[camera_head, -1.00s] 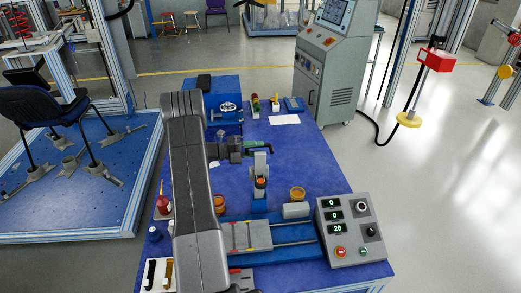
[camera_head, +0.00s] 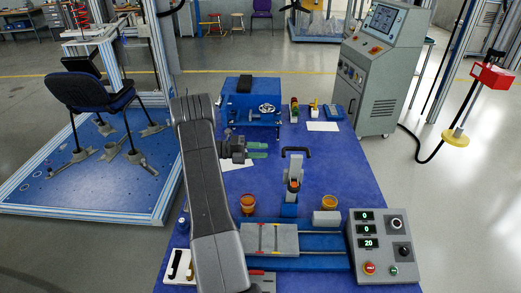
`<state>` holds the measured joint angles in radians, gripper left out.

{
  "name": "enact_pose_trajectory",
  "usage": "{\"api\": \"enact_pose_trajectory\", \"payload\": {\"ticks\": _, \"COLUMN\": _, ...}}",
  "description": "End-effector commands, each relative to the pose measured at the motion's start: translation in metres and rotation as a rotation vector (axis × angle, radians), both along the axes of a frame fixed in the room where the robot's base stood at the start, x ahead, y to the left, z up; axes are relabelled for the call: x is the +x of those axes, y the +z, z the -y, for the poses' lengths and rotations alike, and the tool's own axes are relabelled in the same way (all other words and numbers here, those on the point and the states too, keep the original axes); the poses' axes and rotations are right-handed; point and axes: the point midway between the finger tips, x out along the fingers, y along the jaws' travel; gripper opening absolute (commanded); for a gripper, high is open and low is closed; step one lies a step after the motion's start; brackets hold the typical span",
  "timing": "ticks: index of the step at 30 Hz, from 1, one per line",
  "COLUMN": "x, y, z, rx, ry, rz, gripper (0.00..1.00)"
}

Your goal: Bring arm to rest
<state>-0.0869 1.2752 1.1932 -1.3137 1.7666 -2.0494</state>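My arm (camera_head: 208,180) reaches over the left part of the blue table in the head view. My gripper (camera_head: 262,150) is at its end, pointing right. Its two green fingers lie apart with a narrow gap and nothing visible between them. It is above the table, left of the grey toggle clamp (camera_head: 294,172) with a black handle (camera_head: 297,150), and clear of it. A white sheet (camera_head: 237,164) lies partly hidden below the gripper.
A grey console (camera_head: 376,70) stands behind right. A chair (camera_head: 92,95) stands left on a blue platform.

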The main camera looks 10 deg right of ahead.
Motion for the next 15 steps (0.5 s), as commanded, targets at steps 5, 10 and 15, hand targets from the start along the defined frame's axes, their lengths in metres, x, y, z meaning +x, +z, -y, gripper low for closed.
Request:
{"api": "enact_pose_trajectory", "payload": {"ticks": 5, "x": -0.002, "y": 0.001, "z": 0.009, "rx": 0.000, "ry": -0.001, "rz": 0.000, "gripper": 0.36}}
{"api": "enact_pose_trajectory", "payload": {"ticks": 10, "x": -0.009, "y": 0.001, "z": 0.035, "rx": 0.000, "ry": -0.003, "rz": -0.001, "gripper": 0.36}}
{"api": "enact_pose_trajectory", "payload": {"ticks": 15, "x": -0.017, "y": 0.001, "z": 0.068, "rx": 0.000, "ry": -0.004, "rz": -0.001, "gripper": 0.36}}
